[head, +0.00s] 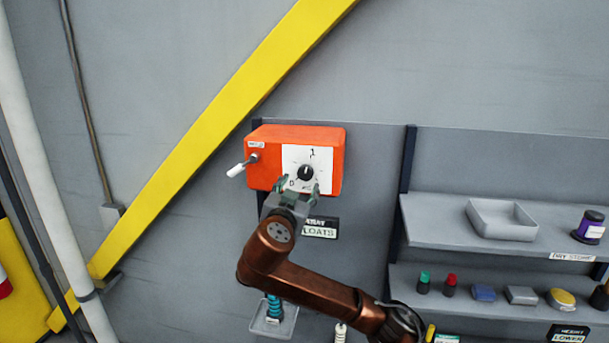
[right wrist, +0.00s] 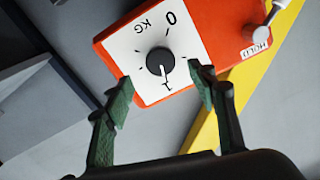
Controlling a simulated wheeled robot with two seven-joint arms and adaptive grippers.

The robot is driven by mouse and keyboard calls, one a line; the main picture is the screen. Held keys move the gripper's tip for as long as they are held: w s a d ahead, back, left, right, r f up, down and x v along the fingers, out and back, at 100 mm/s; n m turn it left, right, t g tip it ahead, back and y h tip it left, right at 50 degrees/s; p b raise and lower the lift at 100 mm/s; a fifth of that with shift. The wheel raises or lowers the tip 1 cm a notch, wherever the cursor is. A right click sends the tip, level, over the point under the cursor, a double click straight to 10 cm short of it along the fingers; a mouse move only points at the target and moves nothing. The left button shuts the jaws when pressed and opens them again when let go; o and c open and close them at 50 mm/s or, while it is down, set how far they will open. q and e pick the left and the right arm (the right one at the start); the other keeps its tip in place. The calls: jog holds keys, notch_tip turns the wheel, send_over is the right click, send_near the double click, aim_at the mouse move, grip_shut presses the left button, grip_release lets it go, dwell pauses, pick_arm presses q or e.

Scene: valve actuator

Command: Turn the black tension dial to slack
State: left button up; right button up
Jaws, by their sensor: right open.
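The black tension dial (head: 306,173) sits on a white scale plate (head: 322,157) on the front of an orange box (head: 270,135). In the right wrist view, the dial (right wrist: 160,61) has a white pointer line towards the "1" mark, and the plate also shows "0" and "KG". My right gripper (head: 302,187) is in front of the box, just below the dial. In the right wrist view its green fingers (right wrist: 163,84) are open, spread to either side of the dial, with nothing between them touching it. My left gripper is not in view.
A white-tipped lever (head: 237,170) sticks out at the box's left, by a "HOLD" label (right wrist: 257,48). A yellow diagonal beam (head: 190,155) runs behind. Shelves (head: 450,236) with a grey tray (head: 502,220) and small items stand at the right.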

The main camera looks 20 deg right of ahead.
aim_at(305, 174)
jog(key=p+x, duration=0.3)
jog(key=x, duration=0.4)
jog(key=shift+r+p, duration=0.2)
jog(key=shift+p, duration=0.15)
jog(key=shift+w+d+f, duration=0.15)
jog(key=shift+w+d, duration=0.1)
jog(key=shift+w, duration=0.15)
